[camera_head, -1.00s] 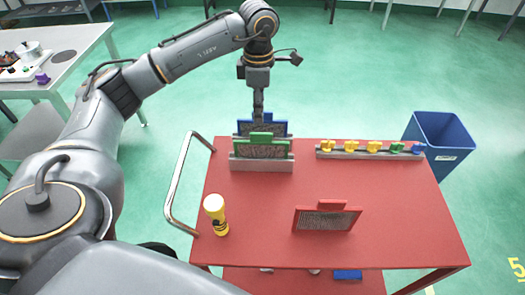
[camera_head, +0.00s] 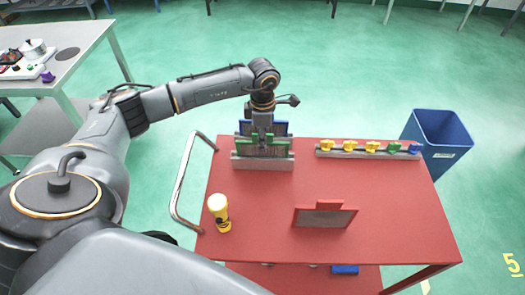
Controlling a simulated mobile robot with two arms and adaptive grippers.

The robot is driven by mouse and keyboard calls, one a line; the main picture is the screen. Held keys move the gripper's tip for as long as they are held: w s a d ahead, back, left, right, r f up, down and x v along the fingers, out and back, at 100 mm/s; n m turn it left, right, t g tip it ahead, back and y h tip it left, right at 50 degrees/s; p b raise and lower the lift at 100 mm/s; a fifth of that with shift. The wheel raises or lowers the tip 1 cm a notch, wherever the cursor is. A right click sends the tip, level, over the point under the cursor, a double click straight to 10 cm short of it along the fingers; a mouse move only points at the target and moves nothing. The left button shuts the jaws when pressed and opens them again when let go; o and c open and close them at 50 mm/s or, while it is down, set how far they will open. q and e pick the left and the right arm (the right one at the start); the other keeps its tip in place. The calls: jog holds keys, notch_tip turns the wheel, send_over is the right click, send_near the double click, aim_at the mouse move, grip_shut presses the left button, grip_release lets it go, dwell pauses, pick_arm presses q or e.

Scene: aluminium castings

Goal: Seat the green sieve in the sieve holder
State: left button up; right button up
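The green sieve (camera_head: 283,146) stands upright at the grey sieve holder (camera_head: 262,163), at the back left of the red cart top. The blue sieve (camera_head: 281,128) stands just behind it. My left gripper (camera_head: 264,138) points down at the middle of the green sieve and covers its handle. Its fingertips are too small and dark to tell whether they are closed on the handle. I cannot tell how deep the green sieve sits in its slot. My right gripper is not in view.
A red sieve (camera_head: 325,216) stands at the front of the cart top. A rack (camera_head: 368,152) with several coloured knobs lies at the back right. A blue bin (camera_head: 439,140) stands beyond.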

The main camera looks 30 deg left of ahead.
pick_arm(q)
grip_shut()
jog(key=shift+r, duration=0.1)
